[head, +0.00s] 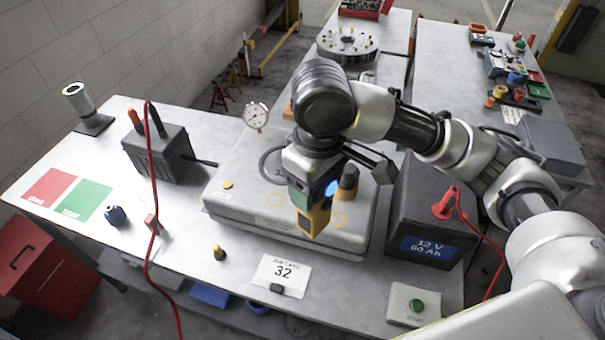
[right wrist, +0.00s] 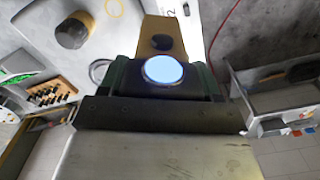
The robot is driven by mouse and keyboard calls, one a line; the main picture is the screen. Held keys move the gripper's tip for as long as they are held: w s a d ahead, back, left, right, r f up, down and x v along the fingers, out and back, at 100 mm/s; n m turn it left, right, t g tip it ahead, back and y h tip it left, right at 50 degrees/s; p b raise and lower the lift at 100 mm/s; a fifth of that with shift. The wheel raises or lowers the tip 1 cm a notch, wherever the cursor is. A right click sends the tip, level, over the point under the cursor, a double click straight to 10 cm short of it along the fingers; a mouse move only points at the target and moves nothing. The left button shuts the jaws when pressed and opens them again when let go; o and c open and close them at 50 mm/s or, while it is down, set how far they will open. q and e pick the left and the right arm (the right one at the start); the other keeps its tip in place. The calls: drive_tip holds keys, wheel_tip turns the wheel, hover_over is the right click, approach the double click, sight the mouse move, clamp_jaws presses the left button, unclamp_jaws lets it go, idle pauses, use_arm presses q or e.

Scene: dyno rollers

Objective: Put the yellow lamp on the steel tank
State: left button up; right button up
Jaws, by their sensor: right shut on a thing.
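The yellow lamp (head: 314,220) is a small upright block, yellow with dark parts, and hangs from my right gripper (head: 318,183). A bright blue-white disc shows beside it. In the right wrist view the yellow lamp (right wrist: 160,30) sticks out beyond the jaws, which are shut on it. The steel tank (head: 238,200) is a broad, flat, light-grey box on the bench. The lamp is over the tank's front right part; whether it touches the top I cannot tell. My right arm hides part of the tank. My left gripper is not in view.
A dark 12 V battery (head: 430,215) stands right of the tank; a grey charger (head: 160,153) with a red cable stands left. A number card (head: 283,272) lies in front. The tank's front left top is mostly clear.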

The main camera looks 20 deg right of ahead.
drive_tip(key=shift+w+a+r+n, duration=0.3)
drive_tip(key=shift+w+a, duration=0.05)
drive_tip(key=shift+w, duration=0.3)
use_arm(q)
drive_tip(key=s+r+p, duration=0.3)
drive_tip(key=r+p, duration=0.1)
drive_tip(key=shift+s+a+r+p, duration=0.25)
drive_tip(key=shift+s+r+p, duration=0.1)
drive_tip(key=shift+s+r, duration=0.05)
use_arm(e)
drive_tip(key=w+d+f, duration=0.2)
drive_tip(key=w+f, duration=0.7)
drive_tip(key=f, duration=0.1)
drive_tip(key=shift+d, duration=0.15)
drive_tip(key=o, duration=0.7)
drive_tip(key=shift+f, duration=0.25)
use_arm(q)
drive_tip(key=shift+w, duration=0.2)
use_arm(e)
drive_tip(key=o, duration=0.4)
